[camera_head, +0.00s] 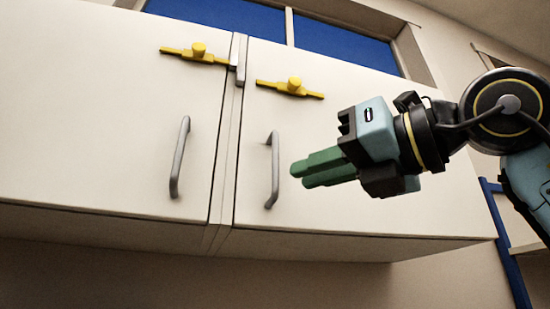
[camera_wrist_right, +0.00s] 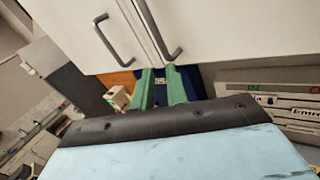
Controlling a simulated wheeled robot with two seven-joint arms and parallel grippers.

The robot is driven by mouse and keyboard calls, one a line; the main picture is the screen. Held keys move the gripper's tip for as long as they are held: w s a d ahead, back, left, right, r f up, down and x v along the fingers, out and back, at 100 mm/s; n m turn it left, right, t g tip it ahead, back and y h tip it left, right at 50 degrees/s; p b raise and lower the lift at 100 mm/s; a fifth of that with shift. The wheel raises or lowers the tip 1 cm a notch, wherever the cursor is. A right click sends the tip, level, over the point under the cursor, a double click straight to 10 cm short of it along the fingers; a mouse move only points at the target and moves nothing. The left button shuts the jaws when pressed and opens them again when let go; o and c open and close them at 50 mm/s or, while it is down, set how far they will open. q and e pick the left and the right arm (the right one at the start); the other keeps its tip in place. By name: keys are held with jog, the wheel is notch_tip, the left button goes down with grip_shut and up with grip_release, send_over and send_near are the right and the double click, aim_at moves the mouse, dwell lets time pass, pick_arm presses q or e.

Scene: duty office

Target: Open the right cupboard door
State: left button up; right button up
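The right cupboard door (camera_head: 365,110) is a cream panel and looks shut, level with the left door. Its grey bar handle (camera_head: 273,170) stands upright near its left edge. In the right wrist view the door (camera_wrist_right: 225,30) and its handle (camera_wrist_right: 160,36) are just beyond the fingertips. My right gripper (camera_head: 298,172), with green fingers, is in front of the door, just right of the handle and apart from it. In the right wrist view a gap shows between the fingers (camera_wrist_right: 159,72), with nothing held. My left gripper is not in view.
The left door (camera_head: 100,100) has a similar handle (camera_head: 180,157). Yellow latch-like pieces (camera_head: 290,87) and (camera_head: 195,54) sit on both doors' upper parts. A blue frame (camera_head: 507,240) stands at the right. The space below the cupboard looks clear in the head view.

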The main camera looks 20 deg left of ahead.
aim_at(277, 148)
jog(key=s+d+r+m+t+h, duration=0.2)
jog(key=s+d+r+t+h, duration=0.1)
jog(key=s+r+t+h, duration=0.25)
jog(key=shift+t+y, duration=0.25)
jog(key=shift+y, duration=0.4)
jog(key=p+x, duration=0.1)
jog(key=x, duration=0.3)
jog(key=p+x, duration=0.2)
jog(key=x, duration=0.2)
jog(key=r+p+x, duration=0.1)
jog(key=x, duration=0.3)
jog(key=shift+a+p, duration=0.1)
jog(key=shift+p, duration=0.3)
jog(key=shift+w+a, duration=0.45)
jog(key=shift+a, duration=0.05)
jog(key=shift+c, duration=0.3)
grip_shut()
